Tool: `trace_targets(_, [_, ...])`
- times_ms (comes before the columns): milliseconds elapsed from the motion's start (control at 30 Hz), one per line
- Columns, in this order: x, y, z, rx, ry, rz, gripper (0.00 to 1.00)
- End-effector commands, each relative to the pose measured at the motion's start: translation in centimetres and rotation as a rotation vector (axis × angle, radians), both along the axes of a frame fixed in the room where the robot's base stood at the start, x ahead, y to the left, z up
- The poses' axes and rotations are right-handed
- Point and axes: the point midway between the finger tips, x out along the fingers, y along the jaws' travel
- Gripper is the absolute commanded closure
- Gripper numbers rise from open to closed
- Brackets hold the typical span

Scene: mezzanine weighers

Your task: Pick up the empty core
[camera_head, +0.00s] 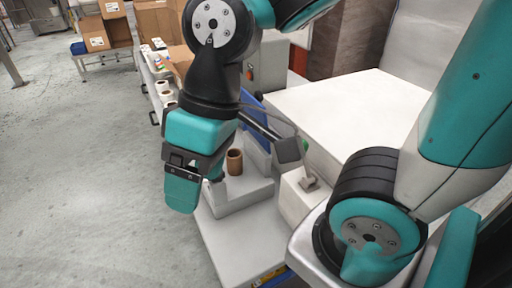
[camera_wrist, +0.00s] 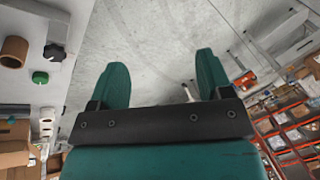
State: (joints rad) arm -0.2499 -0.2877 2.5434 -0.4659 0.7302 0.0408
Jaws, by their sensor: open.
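The empty core, a short brown tube (camera_head: 235,162), stands upright on a light grey tray (camera_head: 240,200) in the head view, just right of my gripper (camera_head: 186,192). The tube's open top shows. In the wrist view the brown core (camera_wrist: 14,50) is at the far left edge, well outside my fingers. My gripper (camera_wrist: 160,80) is open there, with its two teal fingers apart and only grey floor between them. Nothing is held.
A white box-like machine top (camera_head: 350,110) stands right of the tray. A black knob (camera_wrist: 54,52) and a green button (camera_wrist: 40,77) are near the core. Cardboard boxes (camera_head: 105,25) and rolls (camera_head: 163,87) stand behind. Open floor (camera_head: 80,180) lies to the left.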

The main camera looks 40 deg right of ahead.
Motion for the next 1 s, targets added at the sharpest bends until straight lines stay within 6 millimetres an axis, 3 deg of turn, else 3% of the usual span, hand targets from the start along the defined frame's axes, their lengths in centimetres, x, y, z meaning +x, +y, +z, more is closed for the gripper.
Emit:
trace_targets(67, [2.6,-0.8,-0.2,-0.025,0.044,-0.151,0.19])
trace_targets(167, [7.8,-3.7,-1.2,-0.074,0.130,-0.506,0.19])
trace_targets(300, [15.0,-10.5,-3.8,-0.144,0.251,-1.107,0.19])
trace_targets(400, [18.3,-15.6,-6.0,-0.179,0.310,-1.483,0.19])
trace_targets(500, [20.2,-19.6,-7.9,-0.202,0.344,-1.762,0.19])
trace_targets(600, [21.0,-21.9,-9.2,-0.216,0.360,-1.926,0.19])
trace_targets(767, [21.3,-22.7,-11.3,-0.223,0.367,-1.994,0.19])
trace_targets(1000, [21.1,-22.4,-16.7,-0.226,0.369,-1.986,0.19])
